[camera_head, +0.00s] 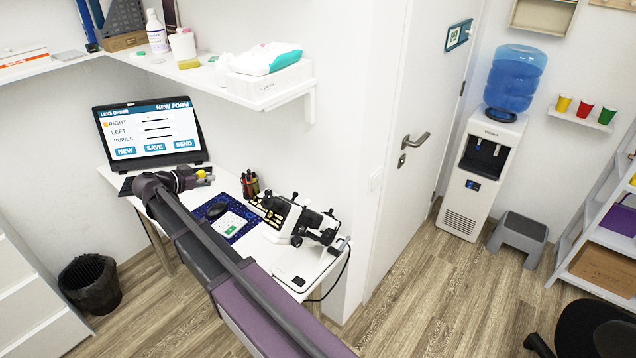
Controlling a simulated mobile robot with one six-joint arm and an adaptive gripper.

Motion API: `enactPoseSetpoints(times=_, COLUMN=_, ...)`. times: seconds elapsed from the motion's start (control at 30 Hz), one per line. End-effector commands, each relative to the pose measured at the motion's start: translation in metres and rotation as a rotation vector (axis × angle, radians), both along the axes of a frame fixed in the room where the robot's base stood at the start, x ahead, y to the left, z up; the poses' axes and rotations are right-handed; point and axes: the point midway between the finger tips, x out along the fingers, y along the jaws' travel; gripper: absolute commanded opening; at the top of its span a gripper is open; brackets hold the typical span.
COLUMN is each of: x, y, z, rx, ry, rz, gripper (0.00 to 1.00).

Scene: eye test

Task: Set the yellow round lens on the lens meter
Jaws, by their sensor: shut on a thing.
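My gripper (203,178) is at the left end of the desk, in front of the laptop. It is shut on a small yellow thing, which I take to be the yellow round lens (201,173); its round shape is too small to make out. A black and white instrument, which looks like the lens meter (302,222), stands at the right of the desk, well apart from my gripper. Small yellowish pieces show along its left side, too small to identify. My arm hides part of the desk's front.
The laptop (151,129) shows a lens order form. A mouse (217,210) and a card (231,225) lie on a blue mat (246,213). A white device (306,274) is at the front right. A loaded shelf (217,82) hangs above.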

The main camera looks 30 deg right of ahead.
Motion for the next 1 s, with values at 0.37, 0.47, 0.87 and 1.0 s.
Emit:
enactPoseSetpoints(times=0.37, x=0.000, y=0.000, z=0.063, rx=0.000, ry=0.000, rz=0.000, gripper=0.00)
enactPoseSetpoints(times=0.47, x=0.000, y=0.000, z=0.071, rx=0.000, ry=0.000, rz=0.000, gripper=0.00)
enactPoseSetpoints(times=0.87, x=0.000, y=0.000, z=0.075, rx=0.000, ry=0.000, rz=0.000, gripper=0.00)
enactPoseSetpoints(times=1.0, x=0.000, y=0.000, z=0.075, rx=0.000, ry=0.000, rz=0.000, gripper=0.00)
